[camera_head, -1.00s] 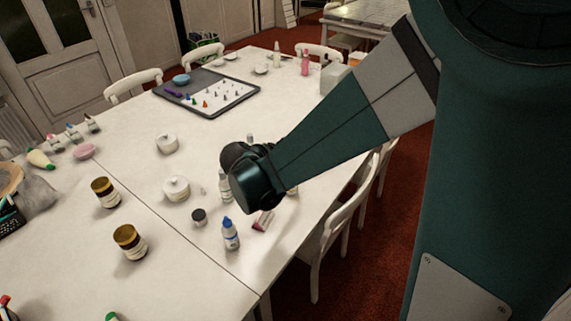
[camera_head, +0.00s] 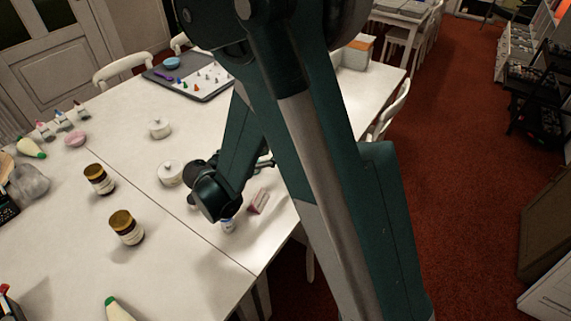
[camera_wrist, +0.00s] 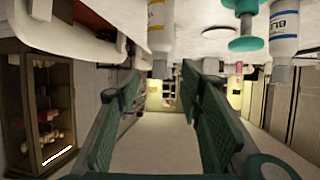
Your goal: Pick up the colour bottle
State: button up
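In the wrist view, which shows the table upside down along the top, a bottle with a yellow label (camera_wrist: 160,27) is ahead of my gripper (camera_wrist: 160,88), near the line between its fingers. The green fingers are apart, with nothing between them. A bottle with blue lettering (camera_wrist: 285,28) is at the right of that view, outside the fingers. My arm covers most of the gripper there. I cannot tell which bottle is the task's.
A teal knob-shaped thing (camera_wrist: 246,30) sits between the bottles in the wrist view.

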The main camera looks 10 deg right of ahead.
jog(key=shift+d, duration=0.1)
jog(key=shift+x, duration=1.3)
jog(key=shift+b+x, duration=1)
jog(key=shift+x, duration=1.55)
jog(key=shift+w+r, duration=0.1)
jog(key=shift+r, duration=0.1)
grip_shut()
